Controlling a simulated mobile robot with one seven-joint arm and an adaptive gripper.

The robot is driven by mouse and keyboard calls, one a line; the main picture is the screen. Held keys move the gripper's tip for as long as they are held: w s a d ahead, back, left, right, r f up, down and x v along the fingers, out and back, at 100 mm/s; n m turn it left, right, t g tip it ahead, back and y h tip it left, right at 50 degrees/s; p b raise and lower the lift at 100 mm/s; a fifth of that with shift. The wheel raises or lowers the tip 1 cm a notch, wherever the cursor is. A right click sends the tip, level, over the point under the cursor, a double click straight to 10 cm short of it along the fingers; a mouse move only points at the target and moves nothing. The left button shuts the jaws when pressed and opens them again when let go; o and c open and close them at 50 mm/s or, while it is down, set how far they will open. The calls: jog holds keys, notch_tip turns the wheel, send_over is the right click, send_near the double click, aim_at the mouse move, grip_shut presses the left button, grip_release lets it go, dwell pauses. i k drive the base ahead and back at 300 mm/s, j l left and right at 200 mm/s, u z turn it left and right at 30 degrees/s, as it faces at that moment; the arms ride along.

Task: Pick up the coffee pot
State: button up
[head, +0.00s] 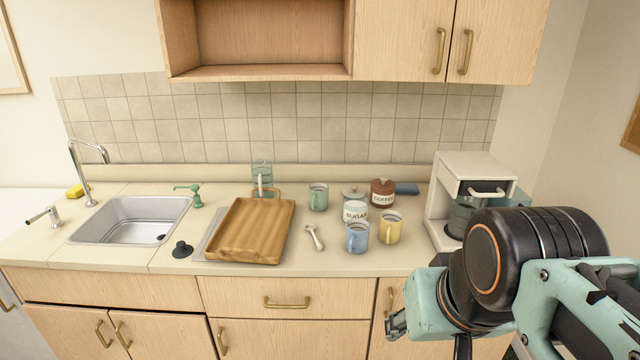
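The coffee pot (462,216) is a dark, see-through pot in the white coffee maker (447,170) at the right end of the counter. My arm hides part of its right side and the right part of the machine. My gripper (396,323) is at the lower right, in front of the counter edge, lower in the picture than the pot and to its left. It is apart from the pot. Its fingers are small and seen at an angle, so I cannot tell whether they are open or shut.
Left of the coffee maker stand a yellow mug (391,229), a blue mug (357,237), a sugar jar (355,211), a coffee jar (382,192) and a green mug (318,197). A wooden tray (250,230) and a sink (130,221) lie further left. Cabinets (400,40) hang above.

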aim_at(467, 220)
jog(key=z, duration=0.7)
